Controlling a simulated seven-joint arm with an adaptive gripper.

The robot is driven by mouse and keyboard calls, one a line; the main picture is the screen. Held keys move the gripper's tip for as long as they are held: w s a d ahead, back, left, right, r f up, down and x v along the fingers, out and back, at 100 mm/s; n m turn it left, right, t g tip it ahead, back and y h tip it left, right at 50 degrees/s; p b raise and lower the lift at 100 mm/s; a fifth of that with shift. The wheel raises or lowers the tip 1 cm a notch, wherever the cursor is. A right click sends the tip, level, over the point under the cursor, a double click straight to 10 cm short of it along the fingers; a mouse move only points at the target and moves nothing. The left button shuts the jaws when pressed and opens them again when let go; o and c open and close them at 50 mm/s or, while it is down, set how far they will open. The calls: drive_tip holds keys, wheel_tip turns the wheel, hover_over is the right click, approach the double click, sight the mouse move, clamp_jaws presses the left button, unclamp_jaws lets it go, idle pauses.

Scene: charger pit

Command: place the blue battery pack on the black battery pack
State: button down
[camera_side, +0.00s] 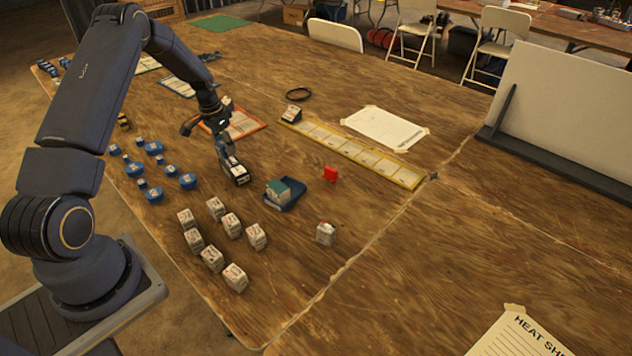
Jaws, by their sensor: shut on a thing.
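My gripper (219,141) points down over the middle left of the table and is shut on the blue battery pack (224,150). Only a small part of the blue pack shows between and below the fingers. The black battery pack (238,174), dark with a white label, is just below and to the right of the fingertips. The blue pack is very close to it; I cannot tell whether they touch.
A blue tray (293,196) holding a greenish box is right of the black pack. Several white boxes (212,258) stand in front, and several blue round pieces (154,194) lie to the left.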

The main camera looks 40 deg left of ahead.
sight(234, 164)
drive_tip(key=shift+w+a+f, duration=0.25)
drive_tip(key=shift+w+f, duration=0.2)
drive_tip(key=shift+f, duration=0.15)
drive_tip(key=shift+w+a+f, duration=0.25)
drive_tip(key=shift+w+f, duration=0.2)
drive_tip(key=shift+f, duration=0.1)
drive_tip(key=shift+w+a+f, duration=0.15)
drive_tip(key=shift+f, duration=1.55)
drive_tip(key=c, duration=0.5)
unclamp_jaws()
drive_tip(key=shift+f, duration=0.15)
drive_tip(key=shift+c, duration=0.2)
